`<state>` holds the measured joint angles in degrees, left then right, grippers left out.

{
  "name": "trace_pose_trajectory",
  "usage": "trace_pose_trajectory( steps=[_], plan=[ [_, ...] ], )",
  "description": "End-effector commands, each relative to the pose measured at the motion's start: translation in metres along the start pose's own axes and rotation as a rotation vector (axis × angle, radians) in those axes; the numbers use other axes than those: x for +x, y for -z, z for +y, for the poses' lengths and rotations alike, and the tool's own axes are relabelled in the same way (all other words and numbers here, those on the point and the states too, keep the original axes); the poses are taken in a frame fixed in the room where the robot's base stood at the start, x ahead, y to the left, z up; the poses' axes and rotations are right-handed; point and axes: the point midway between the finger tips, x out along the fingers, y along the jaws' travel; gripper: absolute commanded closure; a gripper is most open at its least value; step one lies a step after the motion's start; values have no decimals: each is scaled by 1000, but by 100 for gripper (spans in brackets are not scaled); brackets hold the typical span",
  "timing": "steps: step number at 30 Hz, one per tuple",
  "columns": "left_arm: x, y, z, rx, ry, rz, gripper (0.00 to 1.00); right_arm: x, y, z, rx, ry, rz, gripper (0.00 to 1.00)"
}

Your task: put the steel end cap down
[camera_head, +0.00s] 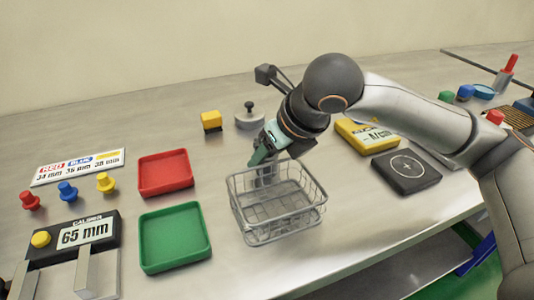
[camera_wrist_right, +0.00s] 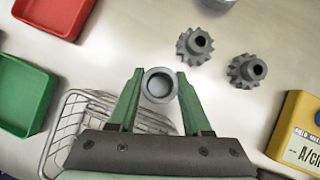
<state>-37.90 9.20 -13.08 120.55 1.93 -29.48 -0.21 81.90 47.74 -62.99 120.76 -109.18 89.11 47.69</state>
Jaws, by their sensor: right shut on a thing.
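The steel end cap (camera_wrist_right: 159,85) is a round grey cup or ring between the two green fingers of my right gripper (camera_wrist_right: 158,95) in the right wrist view. My right gripper (camera_head: 264,152) is shut on it, at the back part of the wire basket (camera_head: 280,232) in the head view. A grey part shows just under the fingers there. I cannot tell whether the cap touches the basket or the table. My left gripper is not in view.
Red (camera_head: 166,188) and green trays (camera_head: 144,240) lie left of the basket. Two grey gears (camera_wrist_right: 195,45) lie beyond the gripper in the wrist view. A yellow scale (camera_head: 360,130) and its dark pan (camera_head: 405,172) stand right. A caliper display (camera_head: 85,233) is front left.

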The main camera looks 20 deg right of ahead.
Motion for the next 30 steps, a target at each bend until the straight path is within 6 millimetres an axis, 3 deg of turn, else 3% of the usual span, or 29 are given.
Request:
trace_pose_trajectory(
  steps=[1, 2, 4, 16, 18, 21, 30],
  plan=[
    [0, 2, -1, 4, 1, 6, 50, 0, -1, 0, 0, 0, -3, 100],
    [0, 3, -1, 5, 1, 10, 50, 0, 0, 0, 0, 0, 0, 48],
    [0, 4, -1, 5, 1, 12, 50, 0, 0, 0, 0, 0, 0, 40],
    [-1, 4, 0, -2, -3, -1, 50, -2, -1, 0, 0, 0, 0, 38],
    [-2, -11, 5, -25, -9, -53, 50, -4, -2, 0, 0, 0, -1, 38],
    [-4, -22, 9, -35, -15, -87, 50, -28, -3, 0, -1, 1, -6, 38],
    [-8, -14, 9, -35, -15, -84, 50, -94, -3, 0, -1, 2, -5, 38]
  ],
)
